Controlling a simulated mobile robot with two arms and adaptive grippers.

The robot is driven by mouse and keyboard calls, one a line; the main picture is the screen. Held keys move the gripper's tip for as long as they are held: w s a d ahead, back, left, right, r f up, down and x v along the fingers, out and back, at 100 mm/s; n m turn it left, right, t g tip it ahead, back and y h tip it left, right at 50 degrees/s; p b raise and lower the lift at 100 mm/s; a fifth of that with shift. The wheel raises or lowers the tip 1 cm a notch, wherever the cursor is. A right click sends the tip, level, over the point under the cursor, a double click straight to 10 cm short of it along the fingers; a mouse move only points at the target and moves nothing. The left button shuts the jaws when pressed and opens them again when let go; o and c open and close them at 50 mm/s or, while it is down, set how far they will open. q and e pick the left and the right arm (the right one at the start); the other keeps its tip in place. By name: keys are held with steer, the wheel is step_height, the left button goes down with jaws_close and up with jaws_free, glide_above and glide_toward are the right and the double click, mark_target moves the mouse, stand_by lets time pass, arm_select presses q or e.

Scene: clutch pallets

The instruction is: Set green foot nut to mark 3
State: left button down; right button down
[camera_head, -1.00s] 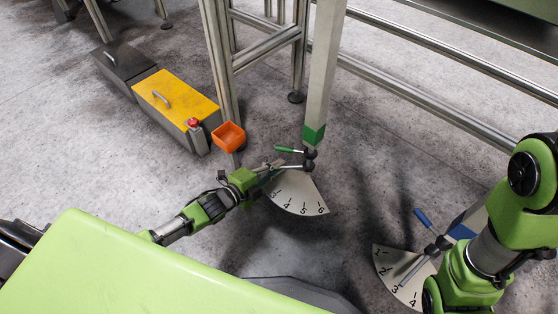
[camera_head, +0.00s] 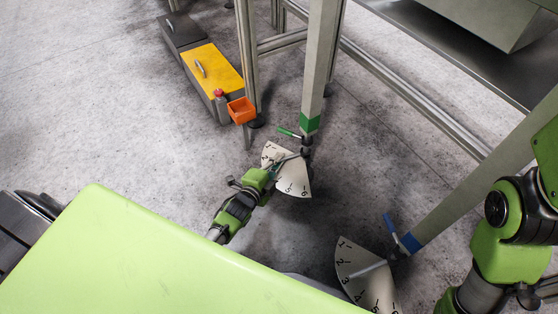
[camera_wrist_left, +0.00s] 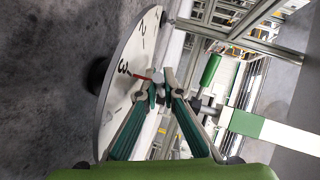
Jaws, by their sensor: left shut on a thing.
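The green foot nut sits at the foot of the leg with the green band (camera_head: 310,123). It has a green-gripped handle (camera_head: 288,132) and a pointer rod. A pale fan-shaped dial (camera_head: 296,188) with numbered marks lies below it. My left gripper (camera_head: 277,164) is over the dial and covers its middle marks in the head view. In the left wrist view, the gripper (camera_wrist_left: 161,92) is shut on the rod's grey end (camera_wrist_left: 158,76). A thin red tip (camera_wrist_left: 143,77) points at the 3 on the dial (camera_wrist_left: 112,95). My right gripper is out of view.
A second dial (camera_head: 352,262) with a blue-gripped handle (camera_head: 390,227) is at the blue-banded leg (camera_head: 411,242), front right. Floor left of the dial is clear.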

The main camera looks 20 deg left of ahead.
arm_select(q)
steer(key=shift+f, duration=0.1)
stand_by(0.3)
steer(key=c, duration=2.4)
jaws_free()
steer(key=shift+c, duration=0.2)
steer(key=o, duration=0.8)
steer(key=r, duration=0.8)
steer(key=shift+w+r, duration=0.15)
steer(key=shift+w, duration=0.1)
steer(key=shift+a+r, duration=0.1)
steer(key=shift+r, duration=0.65)
steer(key=c, duration=0.6)
steer(key=shift+s+r, duration=0.15)
steer(key=shift+r, duration=0.15)
steer(key=shift+c, duration=1)
steer(key=shift+s, duration=0.1)
steer(key=shift+f, duration=0.1)
